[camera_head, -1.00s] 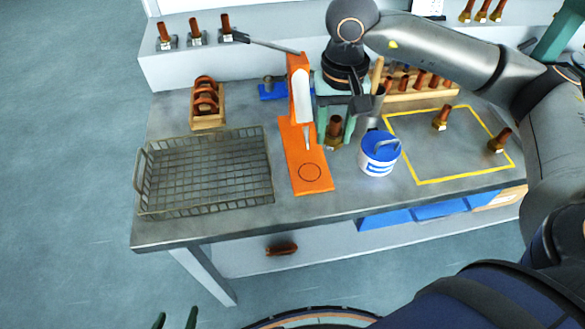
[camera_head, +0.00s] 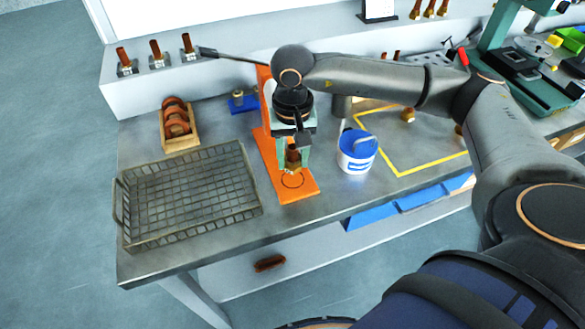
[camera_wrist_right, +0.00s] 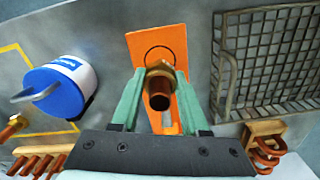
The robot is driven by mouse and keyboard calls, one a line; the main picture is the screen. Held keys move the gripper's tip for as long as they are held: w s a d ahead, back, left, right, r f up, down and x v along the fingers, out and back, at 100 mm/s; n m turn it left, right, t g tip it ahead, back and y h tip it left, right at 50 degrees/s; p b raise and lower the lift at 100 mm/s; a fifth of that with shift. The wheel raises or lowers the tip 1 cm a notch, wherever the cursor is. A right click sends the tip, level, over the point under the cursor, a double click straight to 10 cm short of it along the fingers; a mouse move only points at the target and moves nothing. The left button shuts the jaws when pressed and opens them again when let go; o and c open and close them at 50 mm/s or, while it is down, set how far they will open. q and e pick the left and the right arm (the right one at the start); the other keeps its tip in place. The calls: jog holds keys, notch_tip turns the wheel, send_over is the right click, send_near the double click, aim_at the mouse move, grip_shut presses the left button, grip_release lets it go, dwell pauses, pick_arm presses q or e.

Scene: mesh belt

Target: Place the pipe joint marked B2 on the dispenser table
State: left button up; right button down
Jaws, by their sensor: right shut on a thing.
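My right gripper (camera_head: 292,158) is shut on a copper pipe joint (camera_head: 292,160) with a brass hex end. It holds the joint upright over the orange dispenser (camera_head: 266,150), just behind the circle marked on its base plate. In the right wrist view the pipe joint (camera_wrist_right: 160,88) sits between the green fingers, with the orange plate (camera_wrist_right: 150,45) and part of its circle beyond it. I cannot tell whether the joint touches the plate. No B2 mark is readable. The arm hides much of the dispenser's upper part. My left gripper is not in view.
A blue-lidded white tub (camera_head: 357,155) stands close right of the dispenser. A wire basket (camera_head: 240,213) lies to the left, with a wooden crate of copper bends (camera_head: 180,138) behind it. A yellow-outlined area (camera_head: 395,170) is at right. More joints stand on the back shelf (camera_head: 155,82).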

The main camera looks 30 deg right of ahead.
aim_at(293, 170)
jog(key=shift+f+b, duration=0.75)
jog(key=shift+f, duration=1.15)
jog(key=shift+f, duration=0.15)
jog(key=shift+c, duration=2)
grip_release()
jog(key=shift+r, duration=0.35)
notch_tip(293, 170, up, 12)
jog(key=shift+f+b, duration=0.15)
jog(key=shift+b, duration=0.4)
